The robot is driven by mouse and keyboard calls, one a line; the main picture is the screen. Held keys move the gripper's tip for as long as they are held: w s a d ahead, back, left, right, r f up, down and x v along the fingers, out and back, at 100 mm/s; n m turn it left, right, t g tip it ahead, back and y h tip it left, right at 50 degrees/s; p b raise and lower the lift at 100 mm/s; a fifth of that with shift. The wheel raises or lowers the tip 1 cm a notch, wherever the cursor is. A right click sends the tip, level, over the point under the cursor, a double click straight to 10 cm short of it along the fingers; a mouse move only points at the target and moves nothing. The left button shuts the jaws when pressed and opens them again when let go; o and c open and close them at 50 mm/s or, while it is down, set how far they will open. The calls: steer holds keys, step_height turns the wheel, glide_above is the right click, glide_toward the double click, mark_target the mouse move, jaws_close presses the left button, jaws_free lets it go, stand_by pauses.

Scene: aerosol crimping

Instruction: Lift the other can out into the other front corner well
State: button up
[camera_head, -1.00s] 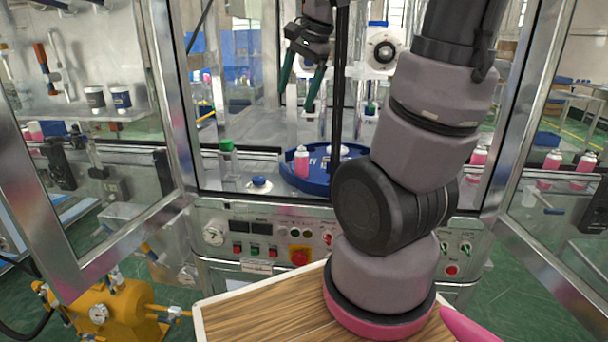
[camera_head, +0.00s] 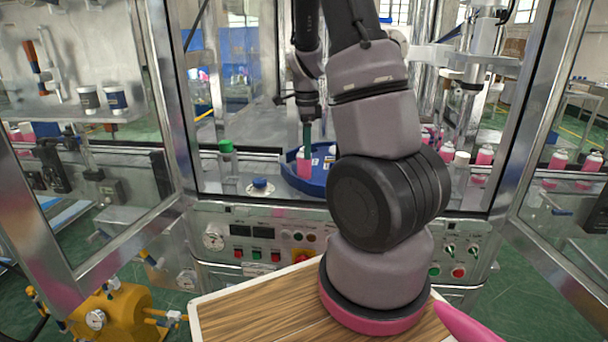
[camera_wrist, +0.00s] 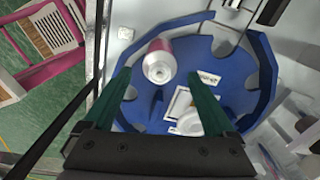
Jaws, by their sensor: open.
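A pink can with a silver-white top (camera_head: 304,166) stands in the blue round holder (camera_head: 292,180) on the machine deck. In the wrist view the same can (camera_wrist: 159,64) stands near a front edge of the blue holder (camera_wrist: 222,65), around whose rim several wells show. My gripper (camera_wrist: 160,74) is open, its two green fingers pointing down, one on each side of this can's line; contact cannot be told. A second, white-topped can (camera_wrist: 190,122) stands deeper between the fingers, partly hidden. In the head view the gripper (camera_head: 307,134) is just above the pink can.
A green-capped bottle (camera_head: 227,160) and a low blue-and-white container (camera_head: 260,186) stand left of the holder. Metal door frames (camera_head: 158,110) border the opening. A press column (camera_head: 470,90) and several pink cans stand at right.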

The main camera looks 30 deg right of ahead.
mark_target(304, 161)
steer(key=f, duration=0.5)
steer(key=shift+a+f, duration=0.15)
steer(key=shift+a, duration=0.15)
steer(key=shift+w, duration=0.1)
jaws_close()
